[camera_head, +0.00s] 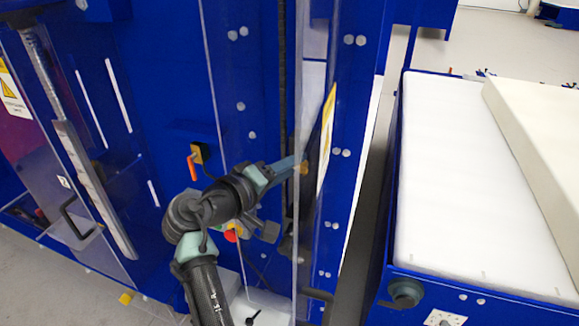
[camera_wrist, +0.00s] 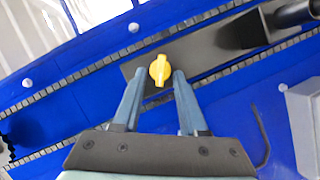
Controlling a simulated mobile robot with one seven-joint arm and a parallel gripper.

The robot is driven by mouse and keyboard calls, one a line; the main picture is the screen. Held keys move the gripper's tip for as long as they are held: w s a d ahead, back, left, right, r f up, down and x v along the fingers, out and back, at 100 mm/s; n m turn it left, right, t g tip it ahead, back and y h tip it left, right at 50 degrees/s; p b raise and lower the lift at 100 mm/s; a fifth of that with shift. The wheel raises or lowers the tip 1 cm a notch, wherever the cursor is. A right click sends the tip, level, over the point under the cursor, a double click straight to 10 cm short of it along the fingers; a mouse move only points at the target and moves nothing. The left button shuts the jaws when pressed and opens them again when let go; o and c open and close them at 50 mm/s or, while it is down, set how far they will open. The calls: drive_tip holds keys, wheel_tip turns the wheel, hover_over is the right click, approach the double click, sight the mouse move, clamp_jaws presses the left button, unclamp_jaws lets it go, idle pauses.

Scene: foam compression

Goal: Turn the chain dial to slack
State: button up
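The chain dial, a yellow knob (camera_wrist: 160,66), sits on a dark plate (camera_wrist: 215,45) between black chains in the wrist view. Its grip points roughly along the fingers. My gripper (camera_wrist: 159,76) is open, with one fingertip on each side of the knob and a small gap on both sides. In the head view my gripper (camera_head: 298,165) reaches right toward the blue machine frame, behind a clear panel. A small orange-yellow spot (camera_head: 304,167) at the fingertips looks like the same knob. I cannot read any dial markings.
Black chains (camera_wrist: 75,92) run along the blue panel beside the plate. A clear panel edge (camera_head: 297,240) stands close to my arm. An orange-handled switch (camera_head: 193,165) and a red button (camera_head: 231,235) are nearby. A white foam block (camera_head: 460,190) lies at the right.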

drive_tip(key=b+v, duration=0.4)
drive_tip(key=v, duration=0.9)
